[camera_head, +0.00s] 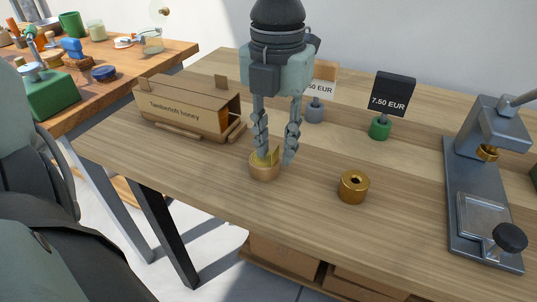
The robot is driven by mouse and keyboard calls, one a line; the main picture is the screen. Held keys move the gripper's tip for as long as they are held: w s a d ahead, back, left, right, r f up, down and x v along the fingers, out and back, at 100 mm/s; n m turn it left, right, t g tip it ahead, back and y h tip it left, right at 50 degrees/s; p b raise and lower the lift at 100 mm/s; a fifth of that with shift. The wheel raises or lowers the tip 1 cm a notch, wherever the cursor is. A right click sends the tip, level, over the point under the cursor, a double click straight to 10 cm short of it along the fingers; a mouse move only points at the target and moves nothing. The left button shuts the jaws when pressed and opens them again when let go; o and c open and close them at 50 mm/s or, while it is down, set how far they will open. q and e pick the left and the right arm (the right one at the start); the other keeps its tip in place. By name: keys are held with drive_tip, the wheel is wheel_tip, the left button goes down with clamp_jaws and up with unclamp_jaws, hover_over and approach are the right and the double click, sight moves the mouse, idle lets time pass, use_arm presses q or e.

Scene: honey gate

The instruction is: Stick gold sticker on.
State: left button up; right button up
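My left gripper (276,158) points down over the table, its two fingers apart. Its left fingertip is over the top of a small round tan jar or pot (265,172); its right fingertip is beside the jar's right edge. A small gold-yellow piece (273,155), possibly the gold sticker, shows between the fingers at the jar's top, close to the left finger. I cannot tell whether it touches the finger or is stuck to the jar. My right gripper is not in view.
A brass cylinder with a hole (353,187) stands to the right. A grey press (480,185) is at the far right. Price signs on a green stand (380,128) and a grey stand (315,110) are behind. A cardboard honey carrier (188,107) is left.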

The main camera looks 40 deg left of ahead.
sight(276, 149)
use_arm(q)
clamp_jaws()
drive_tip(key=shift+r, duration=0.1)
drive_tip(key=shift+r+p, duration=1.35)
drive_tip(key=shift+r, duration=2.6)
